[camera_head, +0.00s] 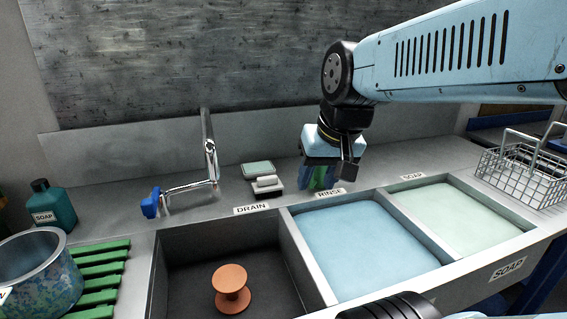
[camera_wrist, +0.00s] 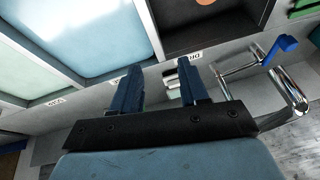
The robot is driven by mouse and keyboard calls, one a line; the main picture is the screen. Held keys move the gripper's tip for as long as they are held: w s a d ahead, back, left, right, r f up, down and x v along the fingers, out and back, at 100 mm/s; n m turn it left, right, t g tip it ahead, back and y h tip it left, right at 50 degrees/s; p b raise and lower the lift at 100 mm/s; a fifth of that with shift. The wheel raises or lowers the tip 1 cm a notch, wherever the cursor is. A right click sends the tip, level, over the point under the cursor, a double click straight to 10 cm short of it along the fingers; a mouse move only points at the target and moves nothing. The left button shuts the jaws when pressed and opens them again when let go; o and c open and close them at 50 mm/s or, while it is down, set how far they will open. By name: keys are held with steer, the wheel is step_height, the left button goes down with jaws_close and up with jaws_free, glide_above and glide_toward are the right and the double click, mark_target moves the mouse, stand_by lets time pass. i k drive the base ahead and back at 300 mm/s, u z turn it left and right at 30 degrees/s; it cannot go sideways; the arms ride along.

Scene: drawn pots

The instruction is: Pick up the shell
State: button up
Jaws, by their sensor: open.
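I cannot make out anything that is clearly a shell. An orange spool-shaped piece (camera_head: 231,288) stands on the dark floor of the drain basin; a bit of orange (camera_wrist: 205,2) shows at the top edge of the wrist view. A pot with a blue-green patterned side (camera_head: 48,287) and grey rim stands at the lower left. My gripper (camera_head: 319,180) is above the counter behind the rinse basin, pointing down. In the wrist view its two blue fingers (camera_wrist: 160,82) are apart with nothing held between them.
The rinse basin (camera_head: 298,222) holds blue water and the soap basin (camera_head: 392,195) pale green water. A tap with a blue handle (camera_head: 150,204), a soap bottle (camera_head: 54,207), a green rack (camera_head: 105,258), a soap dish (camera_head: 264,190) and a wire basket (camera_head: 520,172) stand around them.

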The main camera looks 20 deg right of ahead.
mark_target(40, 278)
steer(key=z, duration=1.35)
steer(key=i, duration=0.1)
steer(key=u, duration=2.95)
steer(key=k, duration=0.75)
steer(key=u, duration=0.25)
steer(key=i, duration=0.75)
steer(key=z, duration=0.15)
